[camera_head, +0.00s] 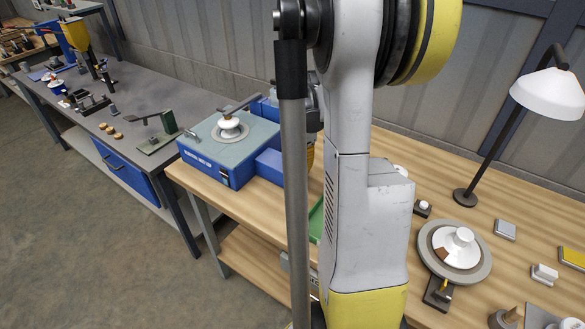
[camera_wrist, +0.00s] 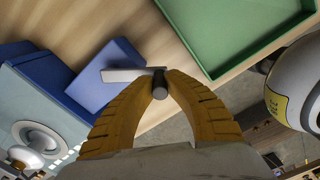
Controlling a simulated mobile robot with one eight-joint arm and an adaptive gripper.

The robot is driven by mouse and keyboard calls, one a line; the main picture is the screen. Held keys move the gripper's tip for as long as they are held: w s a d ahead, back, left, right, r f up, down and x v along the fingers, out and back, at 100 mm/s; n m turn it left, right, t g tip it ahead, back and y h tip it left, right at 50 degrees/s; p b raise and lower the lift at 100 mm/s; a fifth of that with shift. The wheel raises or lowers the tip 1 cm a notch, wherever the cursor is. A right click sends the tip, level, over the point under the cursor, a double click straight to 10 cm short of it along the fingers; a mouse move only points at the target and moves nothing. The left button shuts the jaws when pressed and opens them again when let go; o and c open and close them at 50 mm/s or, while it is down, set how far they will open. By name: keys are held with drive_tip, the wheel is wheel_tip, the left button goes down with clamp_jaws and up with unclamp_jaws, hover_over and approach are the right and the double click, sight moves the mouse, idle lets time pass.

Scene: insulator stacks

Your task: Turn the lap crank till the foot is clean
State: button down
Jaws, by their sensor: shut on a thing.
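The lap is a blue box with a pale teal top (camera_head: 205,148), standing on the wooden bench. A white insulator (camera_head: 229,128) sits on its round grey plate (camera_head: 217,138), under a dark arm (camera_head: 240,103). The lap also shows at the lower left of the wrist view (camera_wrist: 22,103), with the insulator (camera_wrist: 24,156) partly cut off. My gripper (camera_wrist: 160,82) has its yellow fingers shut on the dark crank handle (camera_wrist: 160,93). The crank's flat grey bar (camera_wrist: 125,75) reaches left above a blue block (camera_wrist: 112,92). In the head view my arm hides the crank. The foot's underside is hidden.
A green tray (camera_wrist: 240,60) lies close to the crank. A second white insulator (camera_head: 460,250) with a brown patch sits on a round grey stand at right. A desk lamp (camera_head: 550,92) stands behind it. A grey side bench (camera_head: 140,92) holds several tools.

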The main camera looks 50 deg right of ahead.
drive_tip(key=shift+s+d+n, duration=0.25)
drive_tip(key=shift+d+n, duration=0.2)
drive_tip(key=shift+n, duration=0.15)
drive_tip(key=shift+s+d, duration=0.15)
drive_tip(key=shift+d, duration=0.3)
drive_tip(key=c, duration=1.4)
unclamp_jaws()
drive_tip(key=shift+o, duration=0.2)
drive_tip(key=shift+r, duration=0.1)
wheel_tip(320, 180, up, 12)
